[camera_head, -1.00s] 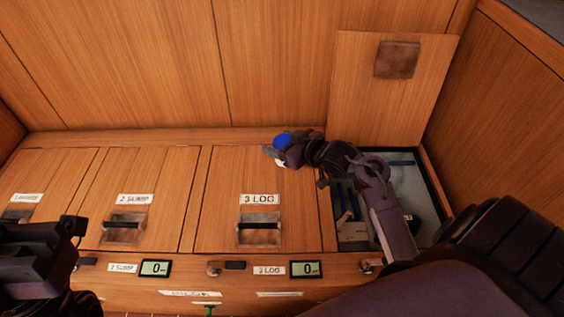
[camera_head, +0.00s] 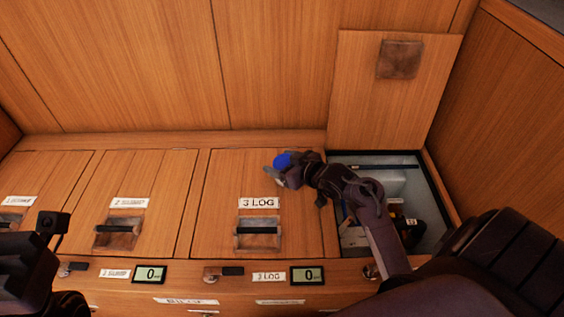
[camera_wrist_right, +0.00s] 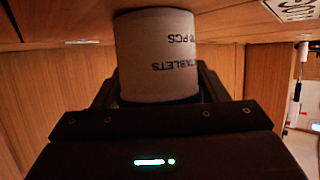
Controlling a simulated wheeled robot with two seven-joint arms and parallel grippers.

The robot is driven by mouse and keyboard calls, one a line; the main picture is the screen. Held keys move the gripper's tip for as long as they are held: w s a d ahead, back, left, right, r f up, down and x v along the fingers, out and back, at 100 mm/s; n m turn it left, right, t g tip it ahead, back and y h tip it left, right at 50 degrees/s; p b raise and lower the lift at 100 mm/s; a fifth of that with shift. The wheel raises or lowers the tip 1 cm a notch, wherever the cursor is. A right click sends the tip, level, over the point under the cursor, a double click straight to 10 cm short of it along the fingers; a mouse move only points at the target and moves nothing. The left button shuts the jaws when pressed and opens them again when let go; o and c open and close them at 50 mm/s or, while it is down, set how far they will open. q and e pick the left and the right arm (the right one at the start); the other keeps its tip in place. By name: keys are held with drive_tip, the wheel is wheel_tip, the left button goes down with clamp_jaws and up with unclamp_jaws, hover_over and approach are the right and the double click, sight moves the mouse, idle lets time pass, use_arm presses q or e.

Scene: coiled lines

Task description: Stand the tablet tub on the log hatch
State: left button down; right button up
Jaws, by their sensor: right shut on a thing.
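The tablet tub has a blue lid (camera_head: 282,160) and a pale body. In the right wrist view its white body (camera_wrist_right: 157,55) shows upside-down print reading "TABLETS". My right gripper (camera_head: 277,170) is shut on the tub, over the back part of the log hatch (camera_head: 225,215), behind its "3 LOG" label. In the wrist view the tub's base is close to the wooden surface; I cannot tell if it touches. The log display (camera_head: 307,275) reads 0. My left gripper (camera_head: 50,225) is partly in view at the left edge; its jaws are unclear.
Right of the log hatch, an open compartment (camera_head: 352,238) holds a dark bottle and other items, with its lid (camera_head: 385,100) raised behind. A recessed handle (camera_head: 257,234) sits in the hatch's front half. The sump hatch (camera_head: 150,195) on the left is closed and clear.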

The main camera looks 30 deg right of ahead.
drive_tip(key=o, duration=1.1)
